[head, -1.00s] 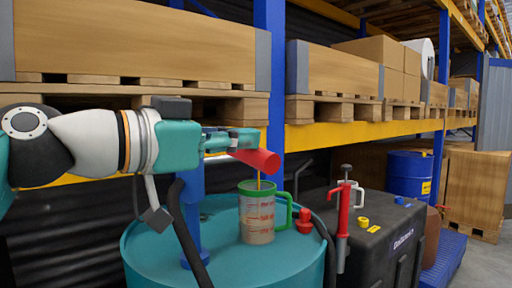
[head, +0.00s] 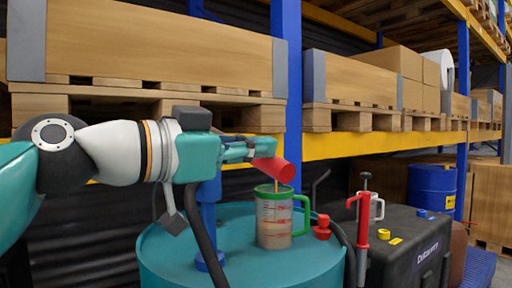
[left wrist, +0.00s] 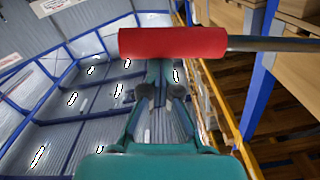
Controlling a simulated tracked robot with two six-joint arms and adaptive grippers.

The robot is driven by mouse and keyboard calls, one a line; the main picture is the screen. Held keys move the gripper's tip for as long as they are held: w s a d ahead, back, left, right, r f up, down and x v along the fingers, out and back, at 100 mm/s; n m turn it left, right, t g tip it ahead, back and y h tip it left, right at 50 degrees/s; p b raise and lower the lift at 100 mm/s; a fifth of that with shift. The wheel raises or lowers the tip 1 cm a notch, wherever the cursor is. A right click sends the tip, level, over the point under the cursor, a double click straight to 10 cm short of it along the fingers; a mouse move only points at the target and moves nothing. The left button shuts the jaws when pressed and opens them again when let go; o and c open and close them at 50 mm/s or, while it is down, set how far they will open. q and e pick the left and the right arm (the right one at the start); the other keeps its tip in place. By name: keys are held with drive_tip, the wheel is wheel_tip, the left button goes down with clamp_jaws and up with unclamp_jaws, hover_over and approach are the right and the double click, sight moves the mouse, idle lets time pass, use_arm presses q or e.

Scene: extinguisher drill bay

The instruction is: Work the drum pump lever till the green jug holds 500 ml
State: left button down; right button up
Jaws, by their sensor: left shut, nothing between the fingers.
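A teal drum (head: 180,262) carries a blue pump post (head: 208,215). The lever's red grip (head: 275,168) sticks out above the jug and also crosses the left wrist view (left wrist: 172,43). The clear jug (head: 274,225) with green rim and handle stands upright on the drum, with red markings. A thin yellow streak shows at its mouth. Tan liquid seems to be inside; its level cannot be read. My left gripper (head: 252,146) is shut and empty beside the red grip. In the left wrist view its fingers (left wrist: 160,80) reach the red grip, which hides their tips. My right gripper is out of view.
A red knob (head: 322,228) stands on the drum right of the jug. A dark hose hangs in front of the post. A black case (head: 415,245) with a red and white hand pump (head: 364,215) is at right. Pallet racking stands behind.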

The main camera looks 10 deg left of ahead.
use_arm(q)
drive_tip(key=shift+w+d+f, duration=0.1)
drive_tip(key=shift+f, duration=0.35)
drive_tip(key=shift+w+d+f, duration=0.1)
drive_tip(key=shift+f, duration=0.35)
drive_tip(key=s+a+r+p, duration=0.2)
drive_tip(key=s+a+r, duration=0.4)
drive_tip(key=s+a, duration=0.1)
drive_tip(key=shift+s+p, duration=0.3)
drive_tip(key=shift+s, duration=0.6)
drive_tip(key=shift+a, duration=0.1)
idle(0.3)
drive_tip(key=w+a+r+n+p, duration=0.2)
drive_tip(key=r+n+p, duration=0.1)
drive_tip(key=r+p, duration=0.5)
drive_tip(key=w+a+r+n+p, duration=0.1)
drive_tip(key=r+n+p, duration=0.3)
drive_tip(key=r+p, duration=0.4)
drive_tip(key=shift+w+a+g+p, duration=0.3)
drive_tip(key=shift+w+a+p, duration=0.15)
drive_tip(key=shift+p, duration=0.35)
